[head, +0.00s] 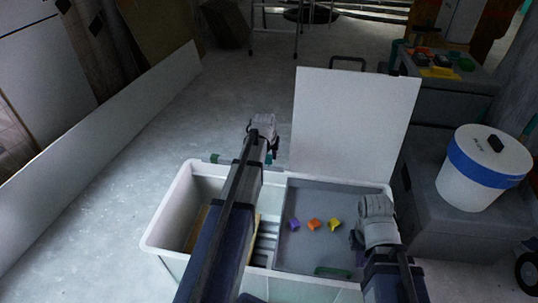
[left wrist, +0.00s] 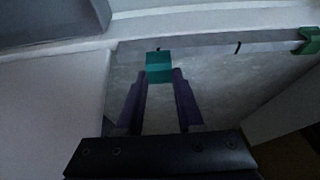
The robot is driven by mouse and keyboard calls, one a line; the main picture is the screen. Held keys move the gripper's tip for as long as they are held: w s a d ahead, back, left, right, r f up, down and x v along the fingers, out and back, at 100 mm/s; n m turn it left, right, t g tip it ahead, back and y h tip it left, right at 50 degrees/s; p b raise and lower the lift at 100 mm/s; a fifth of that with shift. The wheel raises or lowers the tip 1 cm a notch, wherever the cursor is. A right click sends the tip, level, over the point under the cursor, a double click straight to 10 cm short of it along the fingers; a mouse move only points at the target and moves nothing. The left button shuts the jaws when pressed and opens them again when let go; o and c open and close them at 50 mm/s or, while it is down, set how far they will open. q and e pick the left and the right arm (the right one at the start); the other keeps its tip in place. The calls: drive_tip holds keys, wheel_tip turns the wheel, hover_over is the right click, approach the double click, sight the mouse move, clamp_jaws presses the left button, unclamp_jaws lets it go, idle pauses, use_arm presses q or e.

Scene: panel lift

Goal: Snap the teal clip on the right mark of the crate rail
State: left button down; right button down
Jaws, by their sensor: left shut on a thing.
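The teal clip (left wrist: 159,67) is between the fingertips of my left gripper (left wrist: 160,80), which is shut on it. In the left wrist view the clip is beside the crate rail (left wrist: 200,47), close to a dark mark at its left part; I cannot tell whether they touch. A second dark mark (left wrist: 238,47) is near the rail's middle, and a green clip (left wrist: 308,40) sits at its right end. In the head view my left gripper (head: 266,145) reaches over the white crate (head: 160,225) to its far edge. My right gripper (head: 357,240) is over the grey tray; its jaw opening is unclear.
The grey tray (head: 300,255) holds purple (head: 294,224), orange (head: 314,224) and yellow (head: 335,224) pieces. A white panel (head: 352,125) stands behind the crate. A white bucket with a blue band (head: 485,168) stands on a grey box at right.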

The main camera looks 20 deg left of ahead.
use_arm(q)
drive_tip(key=shift+f+b, duration=0.55)
use_arm(e)
drive_tip(key=shift+f, duration=0.6)
use_arm(q)
drive_tip(key=shift+f+b, duration=0.35)
drive_tip(key=shift+f, duration=0.05)
use_arm(e)
drive_tip(key=shift+f, duration=0.35)
use_arm(q)
drive_tip(key=shift+f+b, duration=0.3)
use_arm(e)
drive_tip(key=shift+f, duration=0.3)
use_arm(q)
drive_tip(key=shift+s+d+f+b, duration=0.15)
drive_tip(key=shift+f+b, duration=0.25)
drive_tip(key=shift+b, duration=0.6)
use_arm(e)
drive_tip(key=shift+s+d+f, duration=0.1)
drive_tip(key=shift+s+f, duration=0.1)
drive_tip(key=shift+f, duration=0.5)
use_arm(q)
drive_tip(key=shift+r, duration=0.1)
use_arm(e)
drive_tip(key=shift+r, duration=0.1)
